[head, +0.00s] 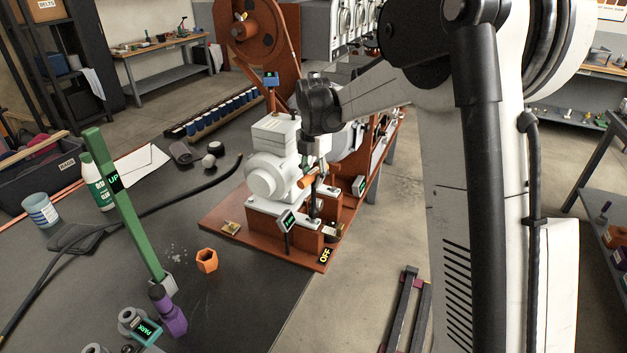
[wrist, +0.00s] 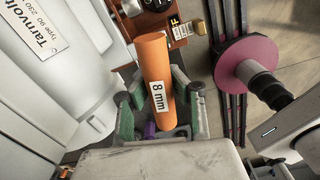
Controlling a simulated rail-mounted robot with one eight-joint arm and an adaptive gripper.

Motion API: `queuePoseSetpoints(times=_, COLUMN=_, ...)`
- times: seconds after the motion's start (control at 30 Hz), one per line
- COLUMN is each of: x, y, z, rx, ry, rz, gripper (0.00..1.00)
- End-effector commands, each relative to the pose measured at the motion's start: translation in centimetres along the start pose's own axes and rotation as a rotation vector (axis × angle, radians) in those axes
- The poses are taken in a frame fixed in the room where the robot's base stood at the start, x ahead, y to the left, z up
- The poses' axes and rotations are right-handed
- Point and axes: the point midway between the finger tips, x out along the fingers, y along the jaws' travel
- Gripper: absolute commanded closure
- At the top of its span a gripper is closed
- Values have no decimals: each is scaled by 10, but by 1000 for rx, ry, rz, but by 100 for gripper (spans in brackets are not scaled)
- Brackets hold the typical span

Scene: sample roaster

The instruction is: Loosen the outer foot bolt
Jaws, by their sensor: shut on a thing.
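My gripper (head: 314,160) is shut on an orange handle (head: 306,181) beside the white motor (head: 272,176). In the wrist view the handle (wrist: 155,75) is marked "8 mm" and sits between the green-padded fingers (wrist: 157,100). A dark vertical shaft (head: 314,205) shows below the gripper, above the motor's foot at the outer side of the rust-coloured base (head: 270,245). The outer foot bolt itself is too small or hidden to make out, so I cannot tell whether the tool touches it. The motor's label shows in the wrist view (wrist: 35,30).
Small tags (head: 288,221) stand around the motor foot. An "OFF" label (head: 325,255) marks the base corner. A green "UP" bar (head: 125,205), orange hex piece (head: 207,260) and purple-handled tool (head: 168,310) are on the dark bench (head: 235,310). Open floor lies right of it.

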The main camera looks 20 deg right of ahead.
Motion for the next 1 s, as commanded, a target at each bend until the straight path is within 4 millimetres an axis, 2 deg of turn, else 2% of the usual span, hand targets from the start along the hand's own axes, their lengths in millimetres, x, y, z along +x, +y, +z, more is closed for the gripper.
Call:
queuePoseSetpoints(times=0.2, x=-13, y=0, z=0, rx=0, ry=0, rz=0, gripper=100)
queuePoseSetpoints(times=0.63, x=-18, y=0, z=0, rx=0, ry=0, rz=0, gripper=100)
queuePoseSetpoints(times=1.0, x=-54, y=0, z=0, rx=0, ry=0, rz=0, gripper=100)
